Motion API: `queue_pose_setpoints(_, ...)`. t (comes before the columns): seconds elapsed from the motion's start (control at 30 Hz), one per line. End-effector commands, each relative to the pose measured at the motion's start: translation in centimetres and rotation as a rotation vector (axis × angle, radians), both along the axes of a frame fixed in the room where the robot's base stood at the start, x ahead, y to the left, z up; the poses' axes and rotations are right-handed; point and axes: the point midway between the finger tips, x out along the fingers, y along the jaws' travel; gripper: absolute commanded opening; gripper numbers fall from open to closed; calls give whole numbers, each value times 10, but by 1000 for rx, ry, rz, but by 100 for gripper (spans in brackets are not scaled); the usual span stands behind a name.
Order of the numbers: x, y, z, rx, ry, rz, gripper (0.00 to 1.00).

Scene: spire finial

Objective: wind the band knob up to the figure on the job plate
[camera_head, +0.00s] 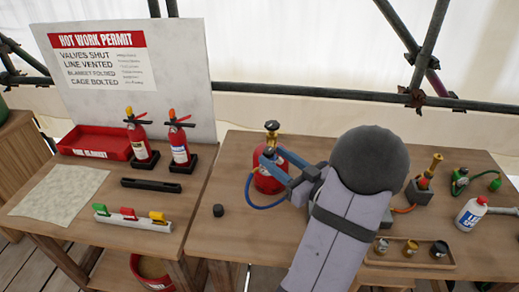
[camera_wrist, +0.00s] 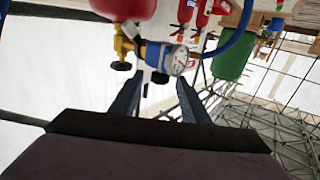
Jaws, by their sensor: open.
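A red gas cylinder (camera_head: 265,183) with a black-topped valve (camera_head: 272,127) stands on the right-hand bench. In the wrist view its red body (camera_wrist: 122,8) carries brass fittings (camera_wrist: 124,44), a blue regulator (camera_wrist: 153,52) and a round gauge (camera_wrist: 177,60). A small black knob (camera_wrist: 160,77) shows below the regulator. My gripper (camera_head: 270,156) is open at the cylinder. In the wrist view its fingertips (camera_wrist: 161,80) lie either side of the black knob, apart from it. The gauge reading is too small to tell. I cannot make out a job plate or its figure.
A blue hose (camera_head: 263,207) loops beside the cylinder. Two extinguishers (camera_head: 180,148) and a red tray (camera_head: 93,142) stand on the left bench. A torch-like fitting (camera_head: 422,185), a white bottle (camera_head: 470,214) and a wooden tray (camera_head: 395,262) are right of my arm.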

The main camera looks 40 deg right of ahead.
Motion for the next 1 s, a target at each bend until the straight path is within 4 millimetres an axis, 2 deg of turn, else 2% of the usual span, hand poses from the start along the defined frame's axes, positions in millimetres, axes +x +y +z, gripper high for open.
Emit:
queue_pose_setpoints(0.27,8,1,1,1,1,1,42)
queue_pose_setpoints(0.7,61,3,2,1,0,2,42)
queue_pose_setpoints(1.0,73,4,0,1,0,0,42)
